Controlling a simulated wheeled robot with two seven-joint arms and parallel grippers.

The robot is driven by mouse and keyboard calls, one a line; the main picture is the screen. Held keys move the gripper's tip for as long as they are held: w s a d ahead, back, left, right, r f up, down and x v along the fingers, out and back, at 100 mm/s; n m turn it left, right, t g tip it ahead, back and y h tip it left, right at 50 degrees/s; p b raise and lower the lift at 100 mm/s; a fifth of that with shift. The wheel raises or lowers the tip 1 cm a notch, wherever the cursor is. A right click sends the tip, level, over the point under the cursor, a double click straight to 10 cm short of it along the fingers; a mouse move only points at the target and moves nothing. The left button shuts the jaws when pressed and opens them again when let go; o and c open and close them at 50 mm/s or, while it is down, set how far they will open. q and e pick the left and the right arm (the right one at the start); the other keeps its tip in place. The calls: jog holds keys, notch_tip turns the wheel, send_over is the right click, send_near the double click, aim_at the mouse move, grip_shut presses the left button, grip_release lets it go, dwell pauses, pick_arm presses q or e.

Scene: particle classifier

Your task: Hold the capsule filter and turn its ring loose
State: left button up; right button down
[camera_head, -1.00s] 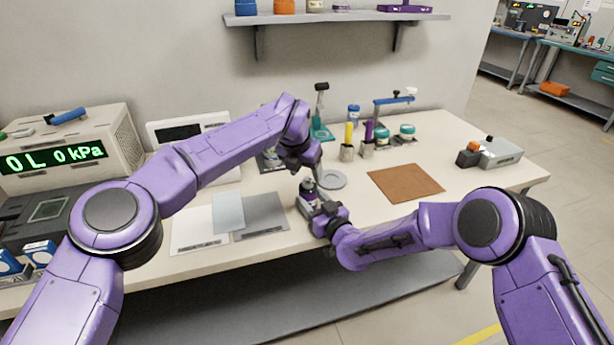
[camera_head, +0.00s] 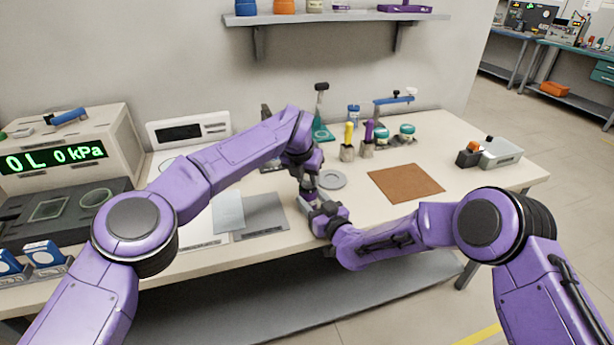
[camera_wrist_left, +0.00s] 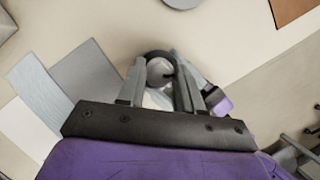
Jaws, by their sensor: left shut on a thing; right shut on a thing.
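The capsule filter (camera_wrist_left: 160,70) stands between my two grippers near the table's front edge. In the left wrist view its round top shows a dark ring and a pale centre. My left gripper (camera_head: 309,186) comes down from above and is shut on the upper part, at the ring. Its two fingers also show around the top in the left wrist view (camera_wrist_left: 156,80). My right gripper (camera_head: 314,211) is shut on the filter's body lower down, from the front. Most of the filter is hidden by the grippers in the head view.
A grey round dish (camera_head: 333,180) lies just behind the grippers. A brown mat (camera_head: 406,184) lies to the right, grey and pale sheets (camera_head: 262,213) to the left. A pressure display box (camera_head: 65,150) stands at far left. Bottles and holders (camera_head: 367,150) stand at the back.

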pick_arm(q)
jog(key=n+y, duration=0.1)
jog(key=n, duration=0.2)
jog(key=shift+d, duration=0.1)
jog(key=shift+n+y, duration=0.9)
jog(key=shift+n, duration=1.1)
jog(key=o, duration=1)
jog(key=shift+o, duration=0.2)
jog(key=shift+d, duration=0.1)
jog(key=v, duration=1.2)
jog(key=shift+s, duration=0.2)
jog(key=shift+c, duration=0.2)
